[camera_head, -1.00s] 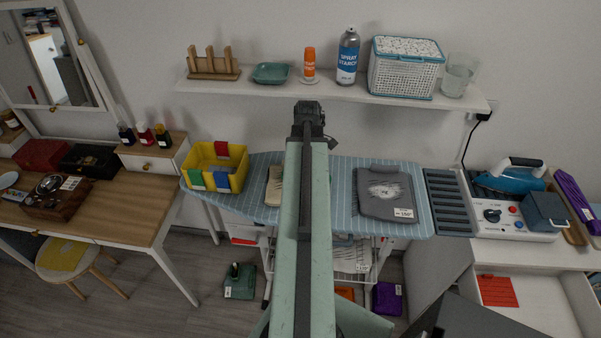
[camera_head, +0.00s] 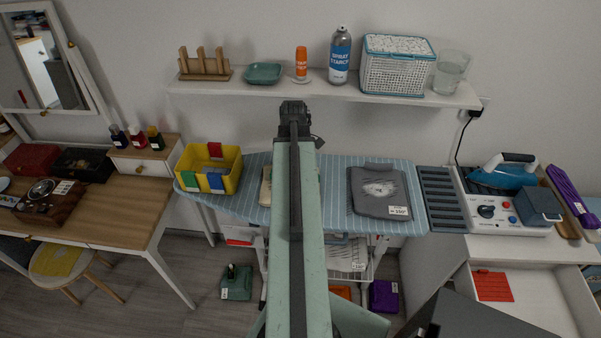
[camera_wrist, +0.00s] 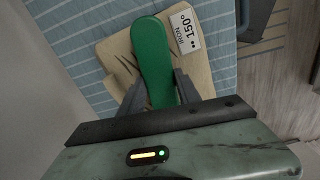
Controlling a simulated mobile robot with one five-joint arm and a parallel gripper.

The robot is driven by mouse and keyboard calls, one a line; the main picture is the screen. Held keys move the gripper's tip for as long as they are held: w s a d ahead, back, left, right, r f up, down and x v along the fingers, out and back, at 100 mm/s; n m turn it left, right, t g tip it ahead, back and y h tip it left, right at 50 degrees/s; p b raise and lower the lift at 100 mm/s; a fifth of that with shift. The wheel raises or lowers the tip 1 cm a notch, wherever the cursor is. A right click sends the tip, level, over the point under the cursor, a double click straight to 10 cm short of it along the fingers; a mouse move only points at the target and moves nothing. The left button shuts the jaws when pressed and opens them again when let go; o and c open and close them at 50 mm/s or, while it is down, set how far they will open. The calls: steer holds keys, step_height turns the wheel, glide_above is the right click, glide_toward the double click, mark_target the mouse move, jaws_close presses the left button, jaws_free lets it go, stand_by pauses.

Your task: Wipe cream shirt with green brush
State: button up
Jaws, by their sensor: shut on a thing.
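The cream shirt (camera_wrist: 113,58) lies folded on the blue striped ironing board, with a white iron label on it. In the head view only a sliver of the shirt (camera_head: 265,187) shows, as my arm covers the rest. The green brush (camera_wrist: 153,58) is between the fingers of my gripper (camera_wrist: 158,95), which is shut on it. The brush lies over the shirt in the wrist view; whether it touches the cloth I cannot tell. In the head view my arm hides the brush and the fingertips.
A yellow bin (camera_head: 209,170) stands at the board's left end. A grey garment (camera_head: 378,191) lies on the board (camera_head: 334,190) to the right. A shelf (camera_head: 330,91) with a spray can (camera_head: 340,55) and basket (camera_head: 397,66) is above. A blue iron (camera_head: 504,171) stands at right.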

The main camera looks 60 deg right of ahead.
steer(key=shift+w+a, duration=0.45)
steer(key=shift+w, duration=0.45)
steer(key=shift+w+a, duration=0.4)
steer(key=shift+w, duration=0.45)
steer(key=shift+w+a, duration=0.1)
steer(key=shift+w, duration=0.05)
